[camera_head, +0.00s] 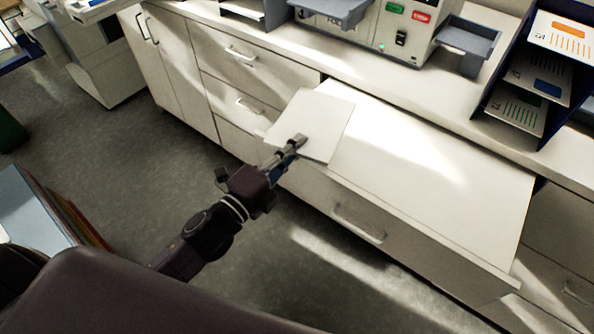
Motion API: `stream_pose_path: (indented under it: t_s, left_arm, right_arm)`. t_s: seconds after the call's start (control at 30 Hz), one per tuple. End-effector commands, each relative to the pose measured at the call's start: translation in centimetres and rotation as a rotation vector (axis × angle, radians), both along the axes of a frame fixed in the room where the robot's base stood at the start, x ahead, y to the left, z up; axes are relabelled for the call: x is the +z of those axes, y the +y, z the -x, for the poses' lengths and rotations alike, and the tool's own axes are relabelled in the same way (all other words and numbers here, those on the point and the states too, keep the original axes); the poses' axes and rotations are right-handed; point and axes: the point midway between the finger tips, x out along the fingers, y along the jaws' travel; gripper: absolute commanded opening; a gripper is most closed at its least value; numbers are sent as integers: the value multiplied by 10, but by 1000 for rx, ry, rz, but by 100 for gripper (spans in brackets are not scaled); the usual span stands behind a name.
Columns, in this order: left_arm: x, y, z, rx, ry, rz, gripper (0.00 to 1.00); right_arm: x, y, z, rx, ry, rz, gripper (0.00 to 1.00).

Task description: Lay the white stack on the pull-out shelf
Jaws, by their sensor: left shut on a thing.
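The white stack (322,113) is a thin flat pile of white sheets. My left gripper (298,143) is shut on its near edge and holds it tilted at the left end of the pull-out shelf. The pull-out shelf (430,165) is a wide white surface standing out from the cabinet below the counter, and it is bare apart from the stack's overlap at its left. I cannot tell whether the stack touches the shelf. My right gripper is not in view.
A machine (385,30) with green and red labels stands on the counter behind. A dark blue rack (540,70) with printed sheets is at the upper right. Drawers with handles (240,55) are left of the shelf. Colored boards (40,215) are at lower left.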

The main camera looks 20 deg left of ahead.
Motion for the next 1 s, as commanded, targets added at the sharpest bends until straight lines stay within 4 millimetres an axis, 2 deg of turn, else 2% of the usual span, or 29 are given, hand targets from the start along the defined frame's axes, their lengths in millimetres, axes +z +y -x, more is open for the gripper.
stream_pose_path:
  t_s: [0.03,0.13,0.37,0.6,1.0]
  left_arm:
    - [-15,0,1,3,4,6,0]
    - [-35,0,0,3,1,4,0]
    - [-56,0,0,0,-2,1,0]
    - [-88,0,0,1,-1,1,0]
    - [-94,0,0,-1,-3,0,0]
  right_arm:
    - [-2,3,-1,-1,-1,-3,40]
    - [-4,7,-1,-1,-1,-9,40]
    - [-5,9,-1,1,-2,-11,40]
    - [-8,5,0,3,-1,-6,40]
    - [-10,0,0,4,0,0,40]
